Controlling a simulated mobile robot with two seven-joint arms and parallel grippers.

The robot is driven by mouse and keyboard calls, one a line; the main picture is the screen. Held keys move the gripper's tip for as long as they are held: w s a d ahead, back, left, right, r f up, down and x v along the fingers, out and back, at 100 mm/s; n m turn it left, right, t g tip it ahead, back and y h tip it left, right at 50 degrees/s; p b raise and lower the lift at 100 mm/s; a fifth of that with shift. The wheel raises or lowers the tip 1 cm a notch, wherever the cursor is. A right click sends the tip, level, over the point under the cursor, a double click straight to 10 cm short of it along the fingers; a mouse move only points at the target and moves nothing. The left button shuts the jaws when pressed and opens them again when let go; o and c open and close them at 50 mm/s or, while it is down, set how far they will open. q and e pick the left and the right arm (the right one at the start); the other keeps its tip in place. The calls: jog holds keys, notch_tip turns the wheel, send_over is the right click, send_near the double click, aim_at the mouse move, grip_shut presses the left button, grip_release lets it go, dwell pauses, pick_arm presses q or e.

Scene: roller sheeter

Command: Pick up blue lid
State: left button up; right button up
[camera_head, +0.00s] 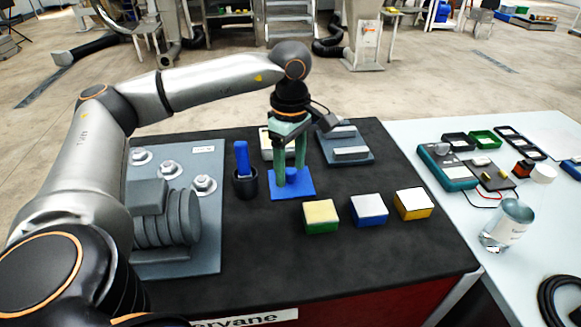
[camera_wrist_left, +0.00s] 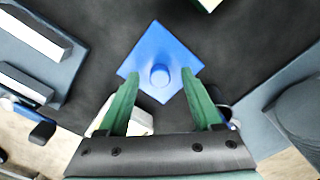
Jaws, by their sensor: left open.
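The blue lid (camera_head: 306,187) is a flat blue square plate with a round knob in its middle. It lies on the dark tabletop in the head view. My left gripper (camera_head: 291,175) has green fingers pointing down over the lid, one on each side of the knob. In the left wrist view the lid (camera_wrist_left: 147,64) is ahead of the fingertips, and its knob (camera_wrist_left: 160,75) shows between the two open fingers (camera_wrist_left: 160,78). Nothing is gripped. I cannot tell whether the fingertips touch the lid. My right gripper is out of view.
A black cup (camera_head: 245,187) with a blue-handled tool stands just left of the lid. Green, blue and yellow boxes (camera_head: 368,211) sit to the front right. A grey plate with bars (camera_head: 345,158) lies behind right. A grey roller machine (camera_head: 165,225) is at left.

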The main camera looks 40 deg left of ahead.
pick_arm(q)
jog(key=shift+f, duration=0.1)
jog(key=shift+c, duration=0.4)
grip_shut()
